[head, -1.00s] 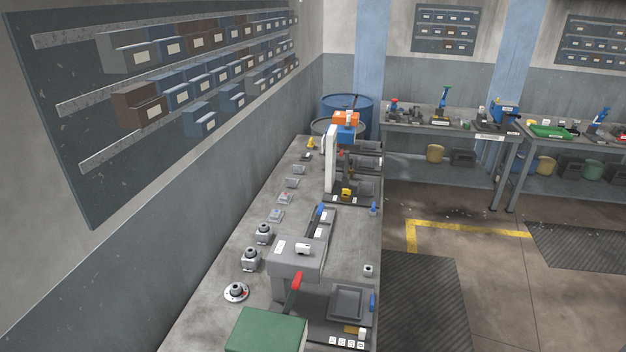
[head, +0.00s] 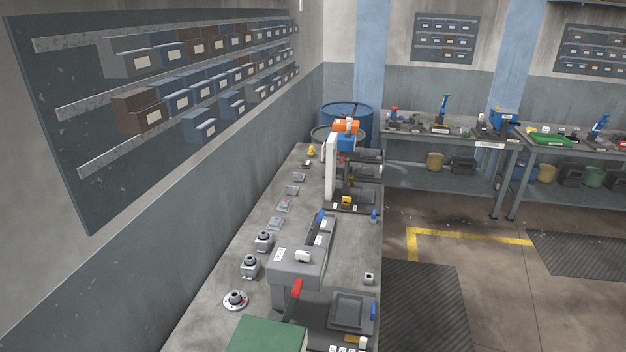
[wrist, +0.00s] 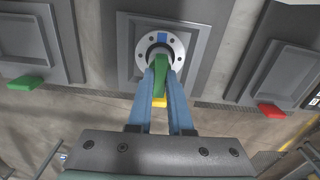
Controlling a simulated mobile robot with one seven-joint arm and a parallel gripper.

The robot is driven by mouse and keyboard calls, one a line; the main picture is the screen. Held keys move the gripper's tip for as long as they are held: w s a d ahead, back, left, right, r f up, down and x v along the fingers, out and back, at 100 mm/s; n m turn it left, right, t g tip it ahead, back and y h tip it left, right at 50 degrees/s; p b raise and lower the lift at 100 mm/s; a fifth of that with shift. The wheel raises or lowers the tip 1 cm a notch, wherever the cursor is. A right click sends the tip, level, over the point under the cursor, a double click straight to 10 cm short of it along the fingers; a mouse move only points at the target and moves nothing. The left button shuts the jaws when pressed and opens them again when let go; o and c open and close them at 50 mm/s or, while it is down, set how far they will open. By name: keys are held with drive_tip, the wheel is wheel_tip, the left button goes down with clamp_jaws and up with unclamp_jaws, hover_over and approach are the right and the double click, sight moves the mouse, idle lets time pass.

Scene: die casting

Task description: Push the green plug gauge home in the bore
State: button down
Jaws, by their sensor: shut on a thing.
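In the wrist view my gripper (wrist: 161,72) has two blue fingers shut on the green plug gauge (wrist: 160,84). The gauge points at the dark bore in the middle of a pale round flange (wrist: 178,48) with several bolt holes and a blue mark at its top. The far end of the gauge overlaps the bore's opening. The fingers hide part of the rim, so I cannot tell how deep the gauge sits. A small yellow piece (wrist: 160,102) shows between the fingers below the gauge. My gripper does not show in the head view.
The flange is on a grey panel with similar panels at both sides. A green tab (wrist: 25,83) is at left and a red tab (wrist: 271,110) at right. In the head view a long bench carries a grey fixture (head: 298,262) and a green box (head: 265,335); open floor lies right.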

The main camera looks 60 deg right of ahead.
drive_tip(key=shift+f+b, duration=0.35)
drive_tip(key=shift+f, duration=0.15)
drive_tip(key=c, duration=0.8)
unclamp_jaws()
drive_tip(key=shift+o, duration=0.2)
drive_tip(key=shift+r, duration=0.15)
wheel_tip(320, 180, up, 13)
drive_tip(key=b, duration=0.1)
